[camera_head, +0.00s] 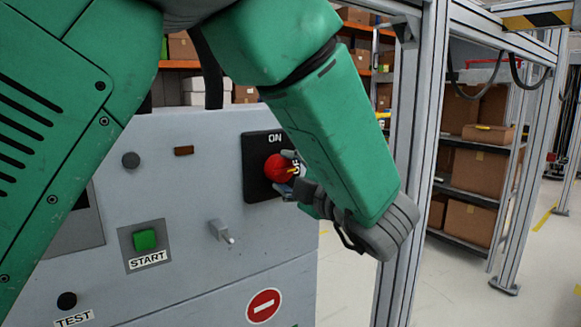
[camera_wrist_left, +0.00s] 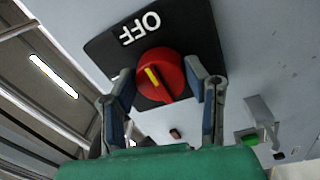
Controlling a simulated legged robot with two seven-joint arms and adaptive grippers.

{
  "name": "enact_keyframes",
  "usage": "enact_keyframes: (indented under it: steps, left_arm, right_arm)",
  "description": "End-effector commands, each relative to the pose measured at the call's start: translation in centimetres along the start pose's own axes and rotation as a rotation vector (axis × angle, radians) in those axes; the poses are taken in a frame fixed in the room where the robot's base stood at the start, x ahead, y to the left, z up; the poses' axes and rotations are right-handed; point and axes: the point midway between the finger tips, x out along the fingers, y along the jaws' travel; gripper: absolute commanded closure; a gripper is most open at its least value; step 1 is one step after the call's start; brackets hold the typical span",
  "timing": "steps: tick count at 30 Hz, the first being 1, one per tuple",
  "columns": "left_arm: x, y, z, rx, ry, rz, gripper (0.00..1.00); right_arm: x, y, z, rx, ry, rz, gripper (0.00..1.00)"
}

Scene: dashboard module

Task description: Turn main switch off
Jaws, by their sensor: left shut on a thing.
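The main switch is a red rotary knob (camera_head: 278,168) on a black plate (camera_head: 256,180) on the grey panel. "ON" shows at the plate's top, and "OFF", partly hidden, at its right. The knob's yellow mark shows on its right side, toward "OFF". In the left wrist view the knob (camera_wrist_left: 172,66) sits between the fingers of my left gripper (camera_wrist_left: 164,85), below the "OFF" label (camera_wrist_left: 140,28). My left gripper (camera_head: 293,175) is shut on the knob, reaching it from the right in the head view. My right gripper is not in view.
A green START button (camera_head: 145,240), a small metal toggle (camera_head: 222,231) and a black TEST button (camera_head: 67,301) are on the panel. A red no-entry sign (camera_head: 263,305) is below. Aluminium posts (camera_head: 415,130) and shelves with boxes (camera_head: 475,170) stand to the right.

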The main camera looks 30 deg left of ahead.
Motion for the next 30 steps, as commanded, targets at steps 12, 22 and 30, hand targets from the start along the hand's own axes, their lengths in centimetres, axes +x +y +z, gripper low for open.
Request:
enact_keyframes:
  steps: [12,22,30]
  left_arm:
    - [0.2,0.1,0.0,0.023,-0.001,0.004,0.87]
    - [0.1,0.1,-0.1,0.022,0.0,0.004,0.37]
    - [-1.0,0.3,-0.1,0.022,-0.001,0.007,0.37]
  right_arm:
    - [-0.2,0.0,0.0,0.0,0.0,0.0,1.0]
    - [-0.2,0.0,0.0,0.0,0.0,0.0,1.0]
    - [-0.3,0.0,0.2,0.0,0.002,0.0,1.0]
